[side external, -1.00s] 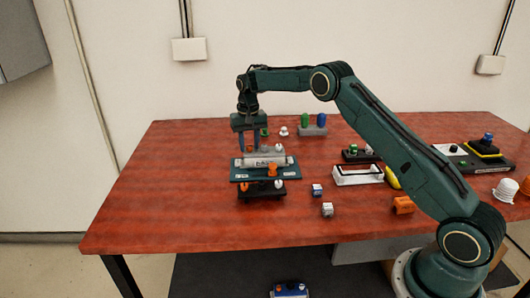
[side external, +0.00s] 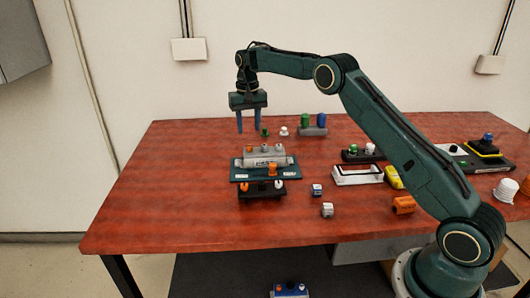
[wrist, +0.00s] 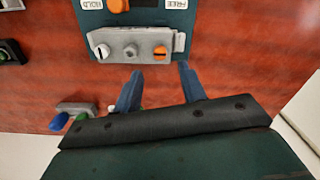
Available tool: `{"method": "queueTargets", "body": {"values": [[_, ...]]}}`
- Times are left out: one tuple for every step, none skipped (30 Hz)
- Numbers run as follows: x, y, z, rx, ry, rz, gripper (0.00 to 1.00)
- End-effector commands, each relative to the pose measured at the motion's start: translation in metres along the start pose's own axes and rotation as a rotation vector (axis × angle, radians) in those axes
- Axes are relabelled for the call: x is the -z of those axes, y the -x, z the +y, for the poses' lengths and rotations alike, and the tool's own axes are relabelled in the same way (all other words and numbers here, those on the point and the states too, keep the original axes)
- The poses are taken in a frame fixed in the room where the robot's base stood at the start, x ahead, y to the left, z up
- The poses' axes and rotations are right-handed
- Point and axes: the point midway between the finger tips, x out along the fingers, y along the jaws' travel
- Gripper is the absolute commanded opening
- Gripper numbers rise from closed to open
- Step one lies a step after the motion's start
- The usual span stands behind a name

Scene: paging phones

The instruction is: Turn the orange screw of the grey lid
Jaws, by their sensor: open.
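The grey lid (side external: 265,158) sits on a dark teal plate (side external: 294,174) on the red table. Its top carries an orange screw (side external: 249,149) at the left, a grey one in the middle and a white one at the right. In the wrist view, the order is reversed: the orange screw (wrist: 160,52) is at the right end of the lid (wrist: 130,46). My gripper (side external: 248,131) is open and empty, raised above and behind the lid. In the wrist view, its blue fingers (wrist: 160,69) point toward the orange screw's end, apart from it.
An orange knob (side external: 272,169) stands on the plate before the lid, between labels reading HOLD and FREE in the wrist view. Behind are a small green piece (side external: 265,132), a white piece (side external: 284,131) and a grey stand (side external: 312,131) with green and blue posts. The left tabletop is clear.

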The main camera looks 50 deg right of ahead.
Motion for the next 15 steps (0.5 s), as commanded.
{"method": "queueTargets", "body": {"values": [[0.001,0.01,0.0,0.001,0.0,0.004,0.41],[0.0,0.015,0.0,0.001,0.0,0.003,0.41],[0.001,0.021,0.0,0.001,0.0,0.003,0.41],[0.001,0.025,0.0,0.001,0.0,0.003,0.41],[0.001,0.029,0.0,0.001,0.0,0.003,0.41],[0.0,0.035,0.0,0.001,0.0,0.003,0.41],[0.0,0.039,0.0,0.001,0.0,0.003,0.41],[0.0,0.044,0.0,0.001,0.0,0.003,0.41],[0.0,0.046,0.0,0.001,0.0,0.002,0.41],[0.001,0.049,0.0,0.001,0.0,0.002,0.41],[0.0,0.051,0.0,0.0,0.0,0.001,0.41],[0.001,0.055,0.0,0.001,0.0,0.002,0.41],[0.001,0.057,0.0,0.001,0.0,0.002,0.41],[0.0,0.059,0.0,0.0,0.0,0.001,0.41],[0.0,0.061,0.0,0.0,0.0,0.001,0.41]]}}
